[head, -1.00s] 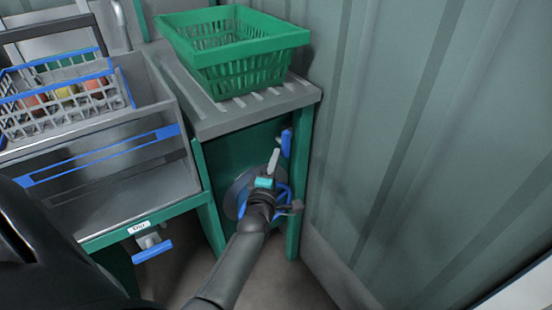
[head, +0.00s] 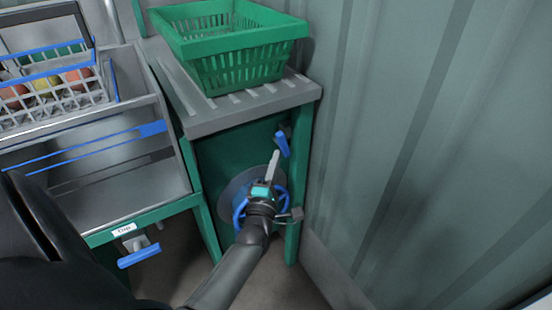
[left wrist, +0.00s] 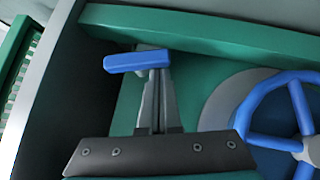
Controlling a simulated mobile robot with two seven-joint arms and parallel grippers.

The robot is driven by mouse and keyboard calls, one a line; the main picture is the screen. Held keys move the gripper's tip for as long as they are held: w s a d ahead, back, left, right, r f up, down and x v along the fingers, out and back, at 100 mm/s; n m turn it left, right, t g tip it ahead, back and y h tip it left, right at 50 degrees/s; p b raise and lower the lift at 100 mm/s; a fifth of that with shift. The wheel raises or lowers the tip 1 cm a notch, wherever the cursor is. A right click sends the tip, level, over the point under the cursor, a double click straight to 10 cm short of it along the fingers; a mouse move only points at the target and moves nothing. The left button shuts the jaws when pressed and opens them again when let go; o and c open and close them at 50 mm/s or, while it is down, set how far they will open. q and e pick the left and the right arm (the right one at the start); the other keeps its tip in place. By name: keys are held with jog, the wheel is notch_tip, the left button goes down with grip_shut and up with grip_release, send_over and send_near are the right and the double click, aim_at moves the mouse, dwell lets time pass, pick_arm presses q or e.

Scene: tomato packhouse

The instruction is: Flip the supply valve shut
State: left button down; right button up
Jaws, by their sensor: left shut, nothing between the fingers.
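A blue lever handle (head: 283,144) sits on the green cabinet below the right end of the slatted top. It leans slightly, its upper end toward the left. In the left wrist view the blue handle (left wrist: 137,62) lies across the view at my fingertips; I cannot tell whether they touch it. My left gripper (head: 275,154) is shut and empty, pointing up just left of the lever. Its closed fingers also show in the left wrist view (left wrist: 154,75). The lever's mount is largely hidden by the fingers. My right gripper is not in view.
A blue handwheel (head: 239,212) on a round grey plate sits behind my left wrist. A second blue lever (head: 138,256) hangs under a small label at the lower left. A green basket (head: 240,67) stands on the slatted top (head: 215,118). A corrugated wall (head: 420,130) closes the right side.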

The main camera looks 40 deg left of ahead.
pick_arm(q)
jog(key=w, duration=0.1)
jog(key=w+d, duration=0.1)
jog(key=w+f, duration=0.1)
jog(key=shift+w+d, duration=0.1)
jog(key=shift+d, duration=0.1)
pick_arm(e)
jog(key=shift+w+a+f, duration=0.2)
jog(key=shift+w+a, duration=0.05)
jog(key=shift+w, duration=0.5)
pick_arm(q)
jog(key=shift+w+d+r, duration=0.1)
jog(key=shift+w, duration=0.15)
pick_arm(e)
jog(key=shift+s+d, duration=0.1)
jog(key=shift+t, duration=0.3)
pick_arm(q)
jog(key=shift+s+f+b, duration=0.1)
jog(key=shift+f+b, duration=0.35)
jog(key=s+d+f+b, duration=0.2)
jog(key=s+d+f, duration=0.3)
jog(key=f, duration=0.4)
jog(key=shift+s+f, duration=0.15)
jog(key=shift+s, duration=0.65)
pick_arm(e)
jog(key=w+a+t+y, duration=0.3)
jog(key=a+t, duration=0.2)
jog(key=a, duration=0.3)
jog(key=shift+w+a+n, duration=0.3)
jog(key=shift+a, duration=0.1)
